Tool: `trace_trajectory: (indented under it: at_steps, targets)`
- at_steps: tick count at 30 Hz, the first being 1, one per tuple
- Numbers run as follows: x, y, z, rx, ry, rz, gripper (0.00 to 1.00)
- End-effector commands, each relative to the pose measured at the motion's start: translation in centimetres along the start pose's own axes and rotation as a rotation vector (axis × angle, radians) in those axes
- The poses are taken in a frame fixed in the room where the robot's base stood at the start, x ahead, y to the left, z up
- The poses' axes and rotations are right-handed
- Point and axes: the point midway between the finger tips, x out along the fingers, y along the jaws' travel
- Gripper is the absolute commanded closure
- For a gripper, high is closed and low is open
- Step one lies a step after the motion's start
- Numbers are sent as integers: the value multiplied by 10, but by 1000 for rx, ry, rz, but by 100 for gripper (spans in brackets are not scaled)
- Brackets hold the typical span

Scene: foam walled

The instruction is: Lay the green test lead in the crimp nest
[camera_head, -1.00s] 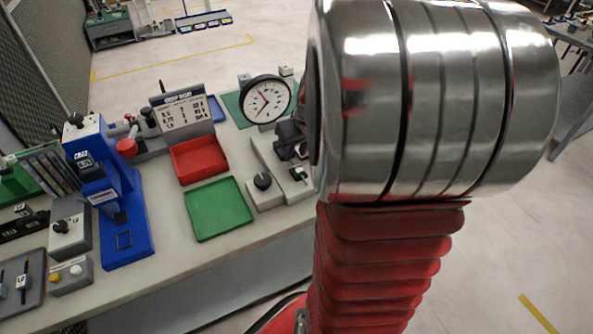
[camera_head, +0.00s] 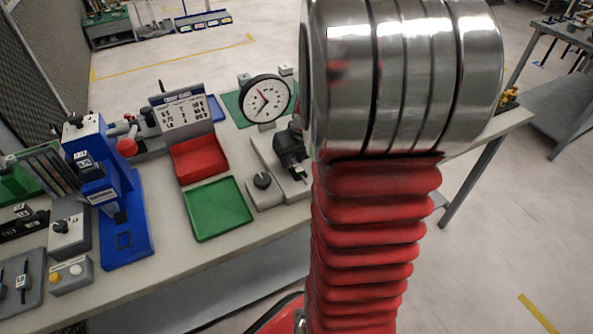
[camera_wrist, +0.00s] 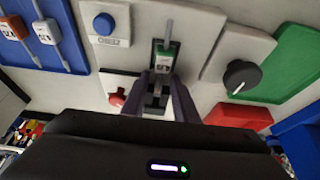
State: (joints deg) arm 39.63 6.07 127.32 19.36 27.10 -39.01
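The green test lead (camera_wrist: 164,51), with a green end, pale label and grey pin, sits upright in the picture over a dark slot in a grey fixture in the wrist view. In the head view it is a small green-and-white spot (camera_head: 297,174) beside the dial gauge. My gripper (camera_wrist: 164,78) has its two dark fingers apart, with the lead's label just beyond or between the tips; contact is unclear. In the head view my dark gripper (camera_head: 291,148) is partly hidden by the arm.
A dial gauge (camera_head: 264,98), black knob (camera_head: 262,181), red tray (camera_head: 199,157) and green tray (camera_head: 217,207) stand close by. The wrist view shows a red button (camera_wrist: 117,97), a blue button (camera_wrist: 104,24) and a blue tray (camera_wrist: 72,56) with other leads.

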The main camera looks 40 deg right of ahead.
Motion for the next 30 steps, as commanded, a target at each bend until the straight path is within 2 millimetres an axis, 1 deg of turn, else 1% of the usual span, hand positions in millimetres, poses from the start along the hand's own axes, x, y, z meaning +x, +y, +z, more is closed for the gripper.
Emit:
trace_trajectory:
  at_steps: [1, 11, 25, 30]
  targets:
    - [0, 0, 0, 0, 0, 0, 77]
    - [0, 0, 0, 0, 0, 0, 100]
    - [-1, 0, 0, 0, 0, 0, 100]
    - [-9, 0, -4, -1, 3, 1, 100]
